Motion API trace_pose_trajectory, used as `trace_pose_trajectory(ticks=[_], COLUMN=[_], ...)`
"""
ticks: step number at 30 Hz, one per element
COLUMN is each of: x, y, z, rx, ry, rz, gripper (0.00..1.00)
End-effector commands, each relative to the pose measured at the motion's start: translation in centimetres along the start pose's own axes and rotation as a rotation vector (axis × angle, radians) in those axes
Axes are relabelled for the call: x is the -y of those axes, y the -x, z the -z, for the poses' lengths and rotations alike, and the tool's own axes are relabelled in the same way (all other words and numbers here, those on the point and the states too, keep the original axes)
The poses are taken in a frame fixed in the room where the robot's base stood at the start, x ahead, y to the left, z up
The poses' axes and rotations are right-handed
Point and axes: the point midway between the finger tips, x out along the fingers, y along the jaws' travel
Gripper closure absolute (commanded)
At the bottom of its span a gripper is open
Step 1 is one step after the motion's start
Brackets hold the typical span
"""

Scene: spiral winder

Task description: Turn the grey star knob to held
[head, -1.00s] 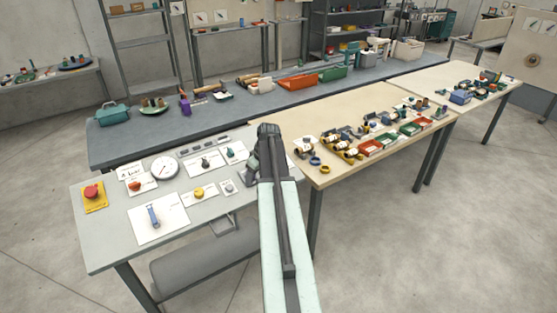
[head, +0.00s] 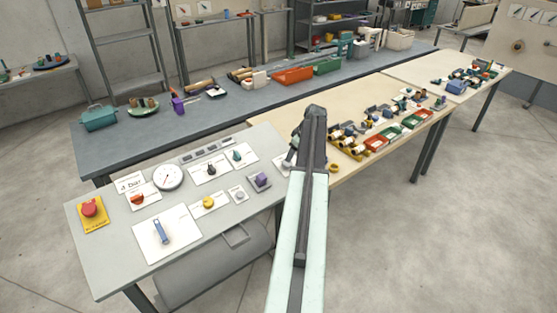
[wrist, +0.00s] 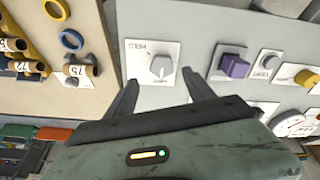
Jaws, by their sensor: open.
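The grey star knob (wrist: 161,66) sits on a white plate with a printed label in the wrist view. A pointed edge of the knob shows, but the label is too small and turned to read surely. My gripper (wrist: 161,80) is open, with one finger on each side of the knob's line in the picture. The knob appears between and just beyond the fingertips; I see no contact. In the head view my gripper (head: 298,145) is over the right end of the grey panel table (head: 110,245), and it hides most of the knob's place.
Beside the knob's plate stand a purple square knob (wrist: 233,62), a grey button (wrist: 269,61) and a yellow knob (wrist: 306,78). A wooden table with clamps and trays adjoins on the right.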

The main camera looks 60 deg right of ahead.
Motion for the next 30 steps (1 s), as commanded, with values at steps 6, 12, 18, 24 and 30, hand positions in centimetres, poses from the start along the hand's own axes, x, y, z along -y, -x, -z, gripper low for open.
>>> trace_pose_trajectory(ticks=[6,12,18,24,30], x=[0.5,0.8,0.9,0.9,1.0], y=[-1.6,-5.3,-8.2,-8.3,-8.2], z=[0.6,0.7,1.0,1.2,1.3], rx=[-0.001,-0.001,-0.002,-0.002,-0.002], ry=[0.01,0.016,0.016,0.017,0.017], rz=[0.004,0.006,0.007,0.008,0.008], gripper=[0.38,0.38,0.38,0.38,0.65])
